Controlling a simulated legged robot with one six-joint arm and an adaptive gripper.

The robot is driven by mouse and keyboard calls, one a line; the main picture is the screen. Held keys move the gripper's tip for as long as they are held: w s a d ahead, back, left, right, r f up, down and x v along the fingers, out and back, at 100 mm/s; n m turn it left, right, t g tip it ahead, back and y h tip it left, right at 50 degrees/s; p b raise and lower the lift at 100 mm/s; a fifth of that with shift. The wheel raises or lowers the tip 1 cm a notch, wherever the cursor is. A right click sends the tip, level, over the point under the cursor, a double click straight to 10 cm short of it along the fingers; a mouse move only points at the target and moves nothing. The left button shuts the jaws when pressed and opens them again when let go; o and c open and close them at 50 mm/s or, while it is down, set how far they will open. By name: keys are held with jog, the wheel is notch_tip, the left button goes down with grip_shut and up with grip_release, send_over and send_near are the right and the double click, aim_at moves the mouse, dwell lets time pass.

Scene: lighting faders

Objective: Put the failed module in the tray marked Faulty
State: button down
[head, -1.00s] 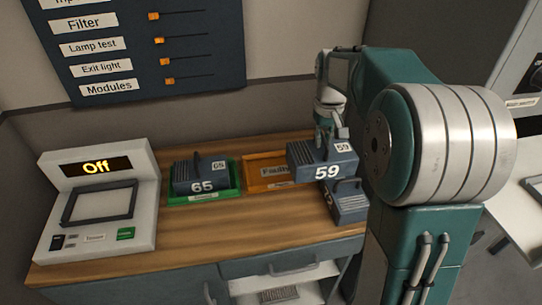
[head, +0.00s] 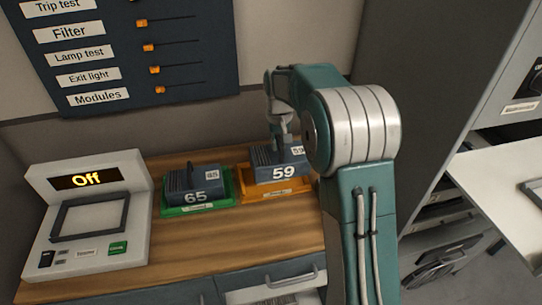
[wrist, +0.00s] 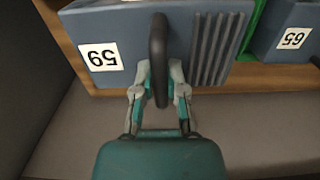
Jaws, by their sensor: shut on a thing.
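The module marked 59 (head: 283,171) is a dark blue-grey box with a handle on top. It is at the orange tray (head: 262,194), within its outline; I cannot tell whether it rests on the tray floor. My gripper (head: 281,143) is shut on the handle of module 59, which also shows in the wrist view (wrist: 125,35), where my gripper (wrist: 159,92) closes around the black handle. The module marked 65 (head: 196,186) sits in the green tray (head: 168,208) just to the left.
A white tester (head: 88,225) with an "Off" display stands at the left of the wooden bench (head: 225,240). A panel of orange sliders (head: 130,45) is on the wall behind. The front of the bench is clear.

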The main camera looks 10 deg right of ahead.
aim_at(271, 150)
jog(key=shift+w+a+f, duration=0.45)
jog(key=shift+f, duration=0.15)
jog(key=shift+w+a+f, duration=0.4)
jog(key=shift+f, duration=0.15)
jog(key=shift+w+a+f, duration=0.1)
jog(key=shift+w+f, duration=0.1)
jog(key=shift+f, duration=1.65)
jog(key=c, duration=0.7)
grip_release()
jog(key=shift+f, duration=0.1)
notch_tip(271, 150, up, 12)
jog(key=shift+r, duration=0.1)
